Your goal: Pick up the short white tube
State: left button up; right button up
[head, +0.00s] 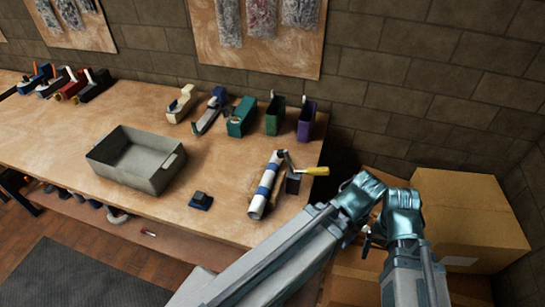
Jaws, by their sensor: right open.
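A short white tube (265,187) with blue bands lies on the wooden workbench (230,178) near its right end, slanting towards the front edge. A small dark device with a yellow handle (317,171) stands right beside its upper end; I cannot tell whether they touch. My right arm comes in from the bottom right and bends beyond the bench's right end. My right gripper (368,238) shows only as a small, partly hidden part beside the arm, open and apart from the tube. My left gripper is not in view.
Several tape dispensers and holders line the back, including a purple one (307,120). Cardboard boxes (468,215) stand at the right. The front middle of the bench is clear.

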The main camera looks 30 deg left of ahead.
aim_at(261, 196)
jog(key=j+u, duration=0.2)
jog(key=u, duration=0.25)
jog(key=j+u, duration=0.15)
jog(key=u, duration=0.35)
jog(key=i, duration=0.05)
